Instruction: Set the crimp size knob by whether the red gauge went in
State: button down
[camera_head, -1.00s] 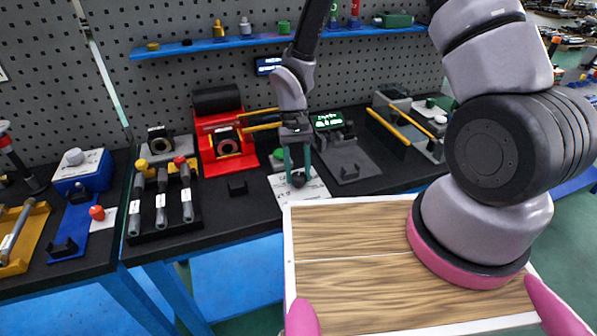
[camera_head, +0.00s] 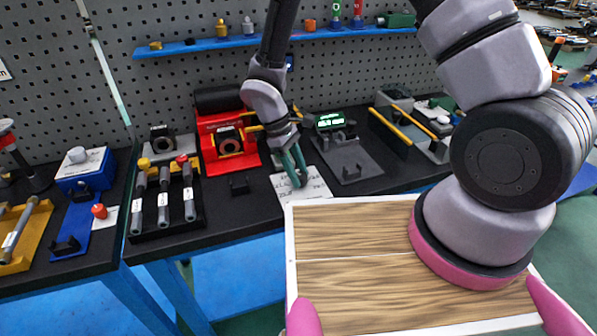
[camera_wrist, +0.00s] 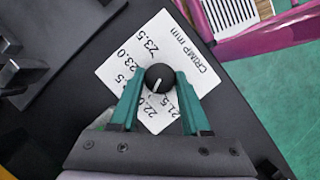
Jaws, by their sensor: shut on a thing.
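My gripper (camera_wrist: 160,90) is shut on a round black knob (camera_wrist: 158,75) on a white card (camera_wrist: 185,50) printed "CRIMP mm". The knob's white pointer line slants down toward the 22.0 mark. Marks 23.5, 23.0, 22.0 and 21.5 can be read; another is partly covered by a finger. In the head view my gripper (camera_head: 295,182) is tilted over the card (camera_head: 315,184) and hides the knob.
A grey fixture with a green display (camera_head: 352,160) stands right of the card, with yellow bars (camera_head: 403,133) beyond. Blue and yellow fixtures (camera_head: 25,245) fill the left bench. My wood-topped tray is close in front of the bench.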

jog(key=n+t, duration=0.1)
jog(key=n, duration=0.3)
jog(key=shift+s+a+n+t, duration=0.1)
jog(key=shift+n+t, duration=0.3)
jog(key=n+t, duration=0.1)
jog(key=n, duration=0.3)
jog(key=shift+s, duration=0.1)
jog(key=shift+t, duration=0.3)
jog(key=shift+c, duration=1.8)
grip_release()
jog(key=v, duration=1)
jog(key=shift+a+r, duration=0.25)
jog(key=shift+r, duration=0.1)
jog(key=shift+s, duration=0.1)
